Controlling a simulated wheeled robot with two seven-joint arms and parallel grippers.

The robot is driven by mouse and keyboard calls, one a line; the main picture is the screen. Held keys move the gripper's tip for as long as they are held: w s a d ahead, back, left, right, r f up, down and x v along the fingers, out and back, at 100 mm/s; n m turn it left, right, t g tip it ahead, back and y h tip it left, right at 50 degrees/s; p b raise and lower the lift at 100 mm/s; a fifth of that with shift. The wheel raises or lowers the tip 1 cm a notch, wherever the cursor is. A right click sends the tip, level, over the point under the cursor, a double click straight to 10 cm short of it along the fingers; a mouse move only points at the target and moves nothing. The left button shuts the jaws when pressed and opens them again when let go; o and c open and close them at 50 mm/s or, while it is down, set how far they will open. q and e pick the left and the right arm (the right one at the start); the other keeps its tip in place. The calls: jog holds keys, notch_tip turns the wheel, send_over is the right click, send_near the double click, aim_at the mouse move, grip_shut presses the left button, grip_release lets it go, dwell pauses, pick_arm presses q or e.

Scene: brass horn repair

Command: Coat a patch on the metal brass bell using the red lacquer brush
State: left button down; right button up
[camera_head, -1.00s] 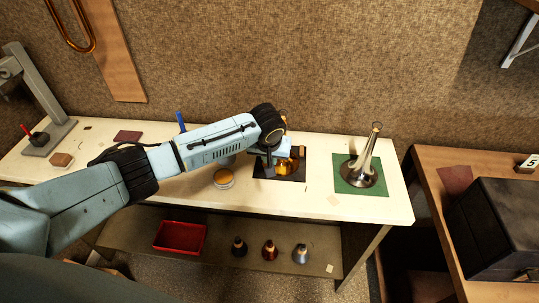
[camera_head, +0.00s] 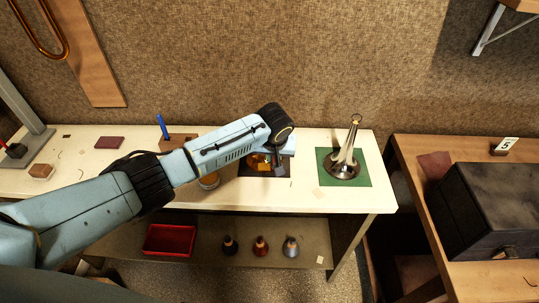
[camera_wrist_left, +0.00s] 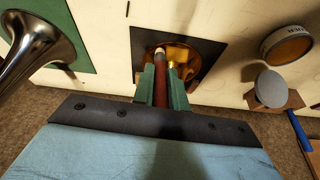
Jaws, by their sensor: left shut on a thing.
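The brass bell (camera_head: 257,162) lies on a dark mat (camera_head: 250,173) near the middle of the table, partly hidden behind my left arm. My left gripper (camera_head: 280,160) is over the mat, at the right side of the bell in the head view. In the left wrist view its green fingers (camera_wrist_left: 162,85) are shut on the red brush (camera_wrist_left: 160,92). The brush's pale tip (camera_wrist_left: 158,53) points at the brass bell (camera_wrist_left: 183,56) and overlaps it in the picture. I cannot tell whether the tip touches the bell. My right gripper is out of view.
A silver bell (camera_head: 345,168) stands on a green mat (camera_head: 357,181) to the right. An amber jar (camera_head: 209,181) is by the front edge, left of the dark mat. A blue-handled tool (camera_head: 162,127) stands behind. A black case (camera_head: 500,215) is far right.

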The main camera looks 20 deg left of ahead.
pick_arm(q)
jog(key=r+p, duration=0.1)
jog(key=s+r+p, duration=0.1)
jog(key=p, duration=0.1)
jog(key=shift+s+d+p, duration=0.15)
jog(key=shift+p, duration=0.15)
jog(key=s+r, duration=0.1)
jog(key=s+r+p, duration=0.1)
jog(key=shift+s+d+r, duration=0.2)
jog(key=shift+d+r, duration=0.1)
jog(key=shift+s+d+r, duration=0.25)
jog(key=shift+s+r, duration=0.65)
jog(key=shift+r, duration=0.25)
